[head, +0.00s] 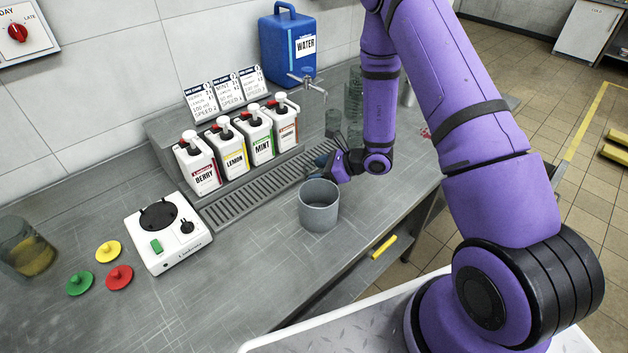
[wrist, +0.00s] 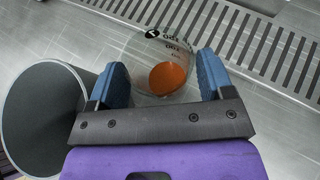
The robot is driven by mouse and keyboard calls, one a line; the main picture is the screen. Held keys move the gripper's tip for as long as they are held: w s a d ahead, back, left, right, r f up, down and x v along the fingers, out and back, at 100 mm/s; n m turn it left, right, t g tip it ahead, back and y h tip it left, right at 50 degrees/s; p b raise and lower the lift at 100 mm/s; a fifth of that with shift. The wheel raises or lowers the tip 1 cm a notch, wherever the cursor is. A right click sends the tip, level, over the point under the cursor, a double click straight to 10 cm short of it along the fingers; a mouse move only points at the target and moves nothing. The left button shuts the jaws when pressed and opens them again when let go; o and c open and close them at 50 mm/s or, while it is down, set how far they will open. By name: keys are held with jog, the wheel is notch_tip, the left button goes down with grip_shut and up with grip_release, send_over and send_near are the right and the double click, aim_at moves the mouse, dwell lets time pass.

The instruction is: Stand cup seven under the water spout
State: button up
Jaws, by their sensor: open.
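A clear cup (wrist: 158,48) with dark markings and orange contents stands on the steel counter in the wrist view. My gripper (wrist: 162,72) is open, its blue fingers on either side of the cup; I cannot tell whether they touch it. In the head view my gripper (head: 322,163) is low over the counter beside the drip grate, and the cup is not clearly visible there. The water spout (head: 308,86) is a metal tap on the blue water container (head: 287,45) at the back.
A grey open cylinder (head: 319,210) stands close by my gripper, also at the left in the wrist view (wrist: 42,118). Several syrup bottles (head: 232,147) stand behind the drip grate (head: 250,193). Clear glasses (head: 353,98) stand near the spout. A white mixer base (head: 160,238) sits left.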

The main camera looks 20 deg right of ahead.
jog(key=shift+x, duration=0.85)
jog(key=c, duration=0.8)
jog(key=shift+o, duration=0.2)
jog(key=shift+r, duration=0.1)
